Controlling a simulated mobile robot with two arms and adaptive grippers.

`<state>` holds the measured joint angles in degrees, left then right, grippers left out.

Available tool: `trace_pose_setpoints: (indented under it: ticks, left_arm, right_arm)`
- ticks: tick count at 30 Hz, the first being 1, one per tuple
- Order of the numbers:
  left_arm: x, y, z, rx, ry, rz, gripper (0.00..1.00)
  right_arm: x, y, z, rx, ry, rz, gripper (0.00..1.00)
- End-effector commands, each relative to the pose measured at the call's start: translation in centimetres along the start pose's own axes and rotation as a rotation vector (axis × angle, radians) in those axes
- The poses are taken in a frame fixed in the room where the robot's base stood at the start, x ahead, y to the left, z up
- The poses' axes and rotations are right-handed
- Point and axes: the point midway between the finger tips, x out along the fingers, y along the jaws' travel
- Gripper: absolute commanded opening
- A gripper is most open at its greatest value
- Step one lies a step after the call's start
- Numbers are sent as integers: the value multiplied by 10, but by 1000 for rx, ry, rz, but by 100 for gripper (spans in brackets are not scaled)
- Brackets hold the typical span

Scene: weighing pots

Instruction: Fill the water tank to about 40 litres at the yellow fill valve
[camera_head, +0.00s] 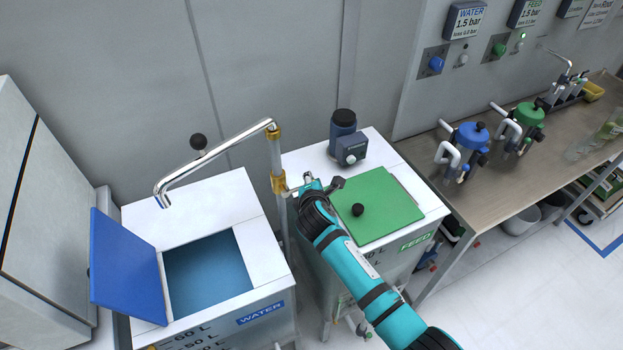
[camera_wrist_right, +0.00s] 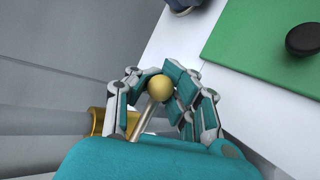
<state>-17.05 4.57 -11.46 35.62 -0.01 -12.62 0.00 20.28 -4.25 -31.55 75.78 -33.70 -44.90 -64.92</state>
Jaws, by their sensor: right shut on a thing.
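The water tank (camera_head: 185,205) is a white box at the lower left of the head view, labelled WATER. Its blue lid (camera_head: 125,265) stands open at the left, and the inside looks blue. A chrome spout (camera_head: 215,160) reaches over it from a standpipe; I see no stream at its mouth. The yellow, brass-coloured fill valve (camera_head: 278,183) sits on the standpipe and also shows in the right wrist view (camera_wrist_right: 97,122). My right gripper (camera_head: 305,187) is shut on the valve lever's yellow ball knob (camera_wrist_right: 160,87). The water level cannot be read. My left gripper is out of view.
The FEED tank stands right of the standpipe with its green lid (camera_head: 385,215) closed; a dark blue device (camera_head: 343,135) sits behind the lid. Open floor lies at the lower right.

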Motion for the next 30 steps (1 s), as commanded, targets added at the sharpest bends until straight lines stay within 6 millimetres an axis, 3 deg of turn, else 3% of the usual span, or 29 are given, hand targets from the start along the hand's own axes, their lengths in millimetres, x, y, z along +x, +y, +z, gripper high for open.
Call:
trace_pose_setpoints:
  ticks: [1, 12, 13, 21, 30]
  left_arm:
    - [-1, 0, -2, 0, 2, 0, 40]
    - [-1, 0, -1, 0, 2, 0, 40]
    - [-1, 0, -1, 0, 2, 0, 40]
    - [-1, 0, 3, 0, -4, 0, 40]
    - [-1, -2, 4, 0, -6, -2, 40]
  right_arm:
    - [-1, -7, -5, 6, 11, -14, 0]
    - [-1, -7, -5, 10, 12, -15, 0]
    - [-1, -7, -5, 10, 12, -15, 8]
    - [0, -5, -3, 8, 9, -10, 43]
    - [-1, -3, -1, 8, 6, -6, 45]
